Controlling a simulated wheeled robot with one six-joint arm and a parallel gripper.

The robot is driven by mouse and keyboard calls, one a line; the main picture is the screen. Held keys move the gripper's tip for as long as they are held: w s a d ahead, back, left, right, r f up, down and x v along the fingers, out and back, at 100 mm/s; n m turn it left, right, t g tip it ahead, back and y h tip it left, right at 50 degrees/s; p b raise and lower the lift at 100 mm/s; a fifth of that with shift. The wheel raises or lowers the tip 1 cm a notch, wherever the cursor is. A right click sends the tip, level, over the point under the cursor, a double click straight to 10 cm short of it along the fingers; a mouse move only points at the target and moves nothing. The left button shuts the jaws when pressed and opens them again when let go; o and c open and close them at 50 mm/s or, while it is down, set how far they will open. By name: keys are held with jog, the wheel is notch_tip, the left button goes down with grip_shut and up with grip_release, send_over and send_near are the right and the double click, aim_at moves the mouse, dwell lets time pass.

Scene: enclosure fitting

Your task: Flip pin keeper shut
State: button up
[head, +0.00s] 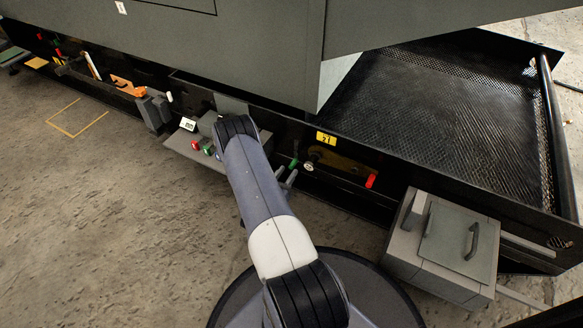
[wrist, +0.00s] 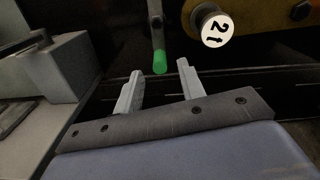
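A small lever with a grey shank and a green tip (wrist: 160,60) hangs down in the wrist view; I cannot tell for sure that it is the pin keeper. No contact shows.
A yellow number plate (head: 326,138) sits above the knob, and a red-tipped part (head: 371,181) is to the right. A grey box with a handle (head: 472,241) stands at right. A grey block (wrist: 50,70) lies close left of my fingers. Open floor (head: 110,220) lies left.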

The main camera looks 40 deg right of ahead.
aim_at(292, 163)
jog(key=shift+b+x, duration=0.55)
jog(key=shift+x, duration=1.8)
grip_shut()
jog(key=shift+w+a+m, duration=0.1)
jog(key=shift+w+m, duration=0.15)
jog(key=shift+m, duration=0.15)
jog(key=w+a+r+m, duration=0.1)
jog(key=w+r+m, duration=0.3)
jog(key=m, duration=1.3)
jog(key=shift+r, duration=0.3)
